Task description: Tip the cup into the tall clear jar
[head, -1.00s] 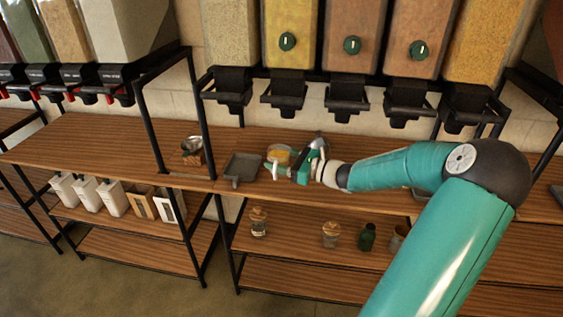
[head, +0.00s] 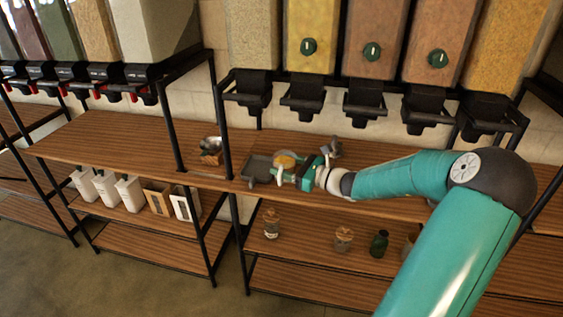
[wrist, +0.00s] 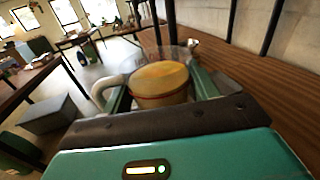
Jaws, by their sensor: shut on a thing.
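The cup (head: 286,160), clear-walled with yellow-orange contents, is at my gripper (head: 297,176), just above the counter. In the wrist view the cup (wrist: 160,84) sits between the fingers of my gripper (wrist: 158,95), which is shut on it. It looks close to upright, and a pale curved handle (wrist: 104,90) shows at its left. The cup's lower part is hidden by my gripper. Small glass jars with cork-like lids, one on the left (head: 271,224) and one on the right (head: 343,240), stand on the shelf below.
A dark grey tray (head: 257,170) lies just left of the cup. A metal bowl (head: 211,145) stands farther left by a black frame post. Grain dispensers (head: 363,97) hang over the back of the counter. The counter left of the frame (head: 110,140) is bare.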

